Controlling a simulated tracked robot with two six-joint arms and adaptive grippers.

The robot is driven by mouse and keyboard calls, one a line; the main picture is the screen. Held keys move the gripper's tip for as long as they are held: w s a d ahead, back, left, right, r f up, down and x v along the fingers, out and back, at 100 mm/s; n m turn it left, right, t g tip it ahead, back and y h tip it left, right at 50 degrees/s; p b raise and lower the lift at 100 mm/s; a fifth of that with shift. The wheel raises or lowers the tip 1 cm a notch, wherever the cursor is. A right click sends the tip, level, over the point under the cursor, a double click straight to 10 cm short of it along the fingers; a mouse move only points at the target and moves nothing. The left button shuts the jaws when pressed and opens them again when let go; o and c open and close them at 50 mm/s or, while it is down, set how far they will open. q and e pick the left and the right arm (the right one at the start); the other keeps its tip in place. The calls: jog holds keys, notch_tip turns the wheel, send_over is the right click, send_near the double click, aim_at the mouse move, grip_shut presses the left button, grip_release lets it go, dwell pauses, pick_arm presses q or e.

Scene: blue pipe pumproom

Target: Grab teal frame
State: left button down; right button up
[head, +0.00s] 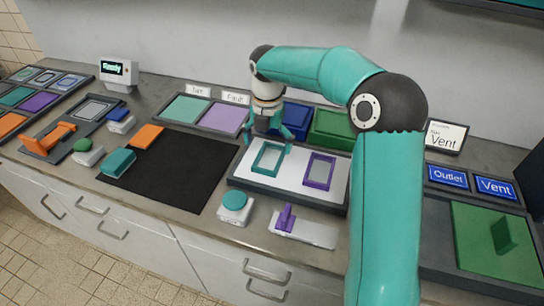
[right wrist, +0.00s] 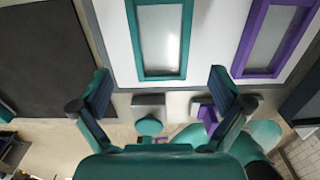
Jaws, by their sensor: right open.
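The teal frame (head: 264,175) is a thin rectangular rim lying on the white panel (head: 232,171) of a dark-edged tray. A purple frame (head: 308,171) lies to its right on the same panel. My right gripper (head: 268,143) points down over the teal frame, its fingers spread apart and empty. In the right wrist view the teal frame (right wrist: 162,78) shows between and beyond the open fingers of my right gripper (right wrist: 160,82); I see no contact. The purple frame (right wrist: 246,48) is to the right there. My left gripper is out of view.
A black mat (head: 168,170) lies left of the tray. A teal round button (head: 235,199) and a purple lever (head: 287,218) stand at the tray's front. Blue (head: 296,118) and green (head: 333,127) bins are behind.

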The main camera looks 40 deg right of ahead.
aim_at(268, 157)
jog(key=shift+w+d+f, duration=0.15)
jog(key=shift+f, duration=2.15)
jog(key=c, duration=1.2)
jog(key=shift+r, duration=0.2)
